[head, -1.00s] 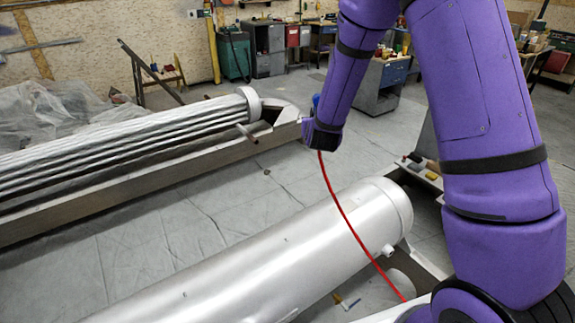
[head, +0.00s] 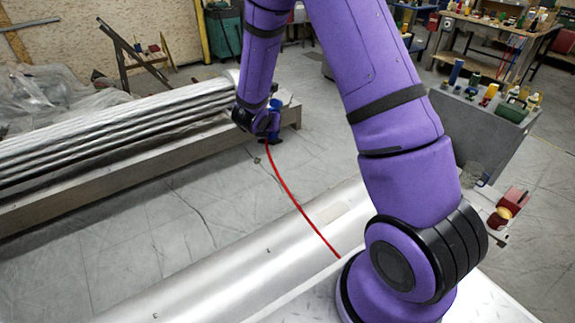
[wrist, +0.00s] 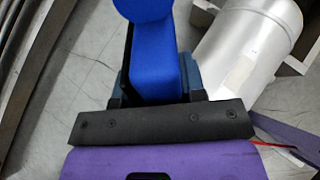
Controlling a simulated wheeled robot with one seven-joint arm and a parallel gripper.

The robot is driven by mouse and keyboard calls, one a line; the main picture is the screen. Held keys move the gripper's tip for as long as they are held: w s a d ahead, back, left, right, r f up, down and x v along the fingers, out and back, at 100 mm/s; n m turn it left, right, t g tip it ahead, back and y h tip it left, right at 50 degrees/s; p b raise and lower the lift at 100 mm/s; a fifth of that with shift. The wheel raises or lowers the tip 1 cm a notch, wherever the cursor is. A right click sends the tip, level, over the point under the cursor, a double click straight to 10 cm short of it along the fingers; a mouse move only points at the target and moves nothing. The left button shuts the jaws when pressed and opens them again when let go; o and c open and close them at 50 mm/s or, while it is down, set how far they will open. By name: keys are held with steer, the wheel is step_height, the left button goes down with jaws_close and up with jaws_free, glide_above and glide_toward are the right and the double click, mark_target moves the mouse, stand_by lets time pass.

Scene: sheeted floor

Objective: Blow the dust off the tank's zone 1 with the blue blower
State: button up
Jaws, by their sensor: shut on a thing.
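The tank is a long silver-grey cylinder (head: 215,262) lying across the lower part of the head view; my arm hides its right part. A pale beige patch (head: 328,214) and small dark marks show on its upper side. My gripper (wrist: 158,90) is shut on the blue blower (wrist: 150,50), whose body fills the upper middle of the wrist view. In the head view the blower (head: 276,106) is mostly hidden behind my wrist, over the floor beyond the tank. A red hose (head: 292,200) runs from there across the tank. Its nozzle tip is not visible.
A bundle of grey tubes (head: 120,125) lies in a long metal trough (head: 60,198) at left. Bare sheeted floor (head: 150,225) separates it from the tank. A grey cabinet with bottles (head: 480,130) and a red item (head: 513,199) stand at right.

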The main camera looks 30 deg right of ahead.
steer(key=shift+s+d+f+m+g+y, duration=0.4)
steer(key=shift+s+f+m+g+y, duration=1.6)
steer(key=shift+f+m, duration=2.2)
steer(key=shift+s+d+f+m+g+y, duration=0.4)
steer(key=shift+s+f+m+g+y, duration=0.8)
steer(key=shift+s+f+m+y, duration=2.2)
steer(key=w+d+m+h, duration=0.1)
steer(key=d+m, duration=0.1)
steer(key=d, duration=1.9)
steer(key=shift+w+f+h, duration=0.4)
steer(key=shift+f, duration=0.05)
steer(key=shift+o, duration=0.4)
steer(key=c, duration=0.6)
steer(key=shift+o, duration=0.2)
steer(key=a, duration=2.2)
steer(key=shift+s, duration=0.35)
